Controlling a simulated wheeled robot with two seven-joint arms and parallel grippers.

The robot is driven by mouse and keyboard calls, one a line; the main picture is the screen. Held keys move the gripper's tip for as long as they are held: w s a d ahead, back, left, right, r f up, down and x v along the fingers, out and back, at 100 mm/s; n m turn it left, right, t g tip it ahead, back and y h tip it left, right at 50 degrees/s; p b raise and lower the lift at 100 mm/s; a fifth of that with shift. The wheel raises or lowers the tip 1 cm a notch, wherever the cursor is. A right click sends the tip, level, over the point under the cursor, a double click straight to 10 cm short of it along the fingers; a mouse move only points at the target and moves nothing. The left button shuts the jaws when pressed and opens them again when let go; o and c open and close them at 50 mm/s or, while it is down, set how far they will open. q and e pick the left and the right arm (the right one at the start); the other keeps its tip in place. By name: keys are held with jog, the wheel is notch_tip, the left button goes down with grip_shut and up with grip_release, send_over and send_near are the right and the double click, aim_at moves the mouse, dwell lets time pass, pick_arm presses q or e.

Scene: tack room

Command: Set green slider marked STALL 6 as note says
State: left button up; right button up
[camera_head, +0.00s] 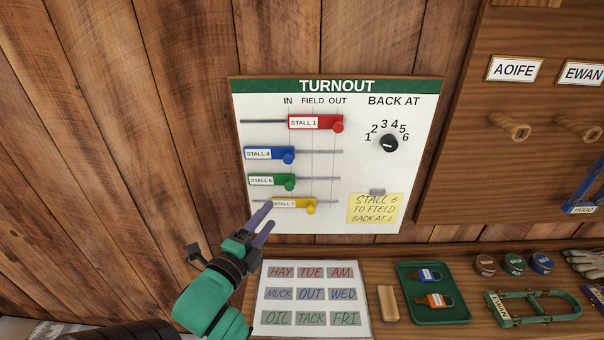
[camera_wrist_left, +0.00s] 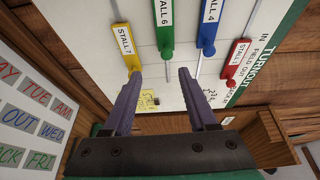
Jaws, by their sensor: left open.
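The green slider marked STALL 6 (camera_head: 271,182) is on the white TURNOUT board (camera_head: 260,220), its knob under IN. A yellow note (camera_head: 375,209) at the board's lower right reads "STALL 6 TO FIELD, BACK AT" and a small digit that looks like 2. My left gripper (camera_head: 266,217) is open and empty at the board's lower left, overlapping the yellow STALL 7 slider (camera_head: 293,205) in view. In the left wrist view the green slider (camera_wrist_left: 167,50) lies beyond and between the open fingers (camera_wrist_left: 160,76); contact does not show. My right gripper is not in view.
Red STALL 1 (camera_head: 318,122) is at OUT, blue STALL 4 (camera_head: 268,154) at IN, yellow STALL 7 at FIELD. A black BACK AT dial (camera_head: 389,143) is upper right. Below are a word sheet (camera_head: 312,312), a green tray (camera_head: 433,311) and several small items.

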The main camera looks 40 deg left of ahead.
aim_at(288, 188)
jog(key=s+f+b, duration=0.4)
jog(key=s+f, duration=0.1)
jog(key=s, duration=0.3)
pick_arm(q)
jog(key=p+x, duration=0.1)
jog(key=x, duration=0.2)
jog(key=r+p+x, duration=0.1)
jog(key=x, duration=0.3)
jog(key=p+x, duration=0.1)
jog(key=x, duration=0.2)
jog(key=shift+w+r, duration=0.2)
jog(key=shift+w, duration=0.45)
jog(key=shift+w+a+f, duration=0.1)
jog(key=shift+w+f, duration=0.05)
jog(key=shift+w, duration=0.05)
grip_shut()
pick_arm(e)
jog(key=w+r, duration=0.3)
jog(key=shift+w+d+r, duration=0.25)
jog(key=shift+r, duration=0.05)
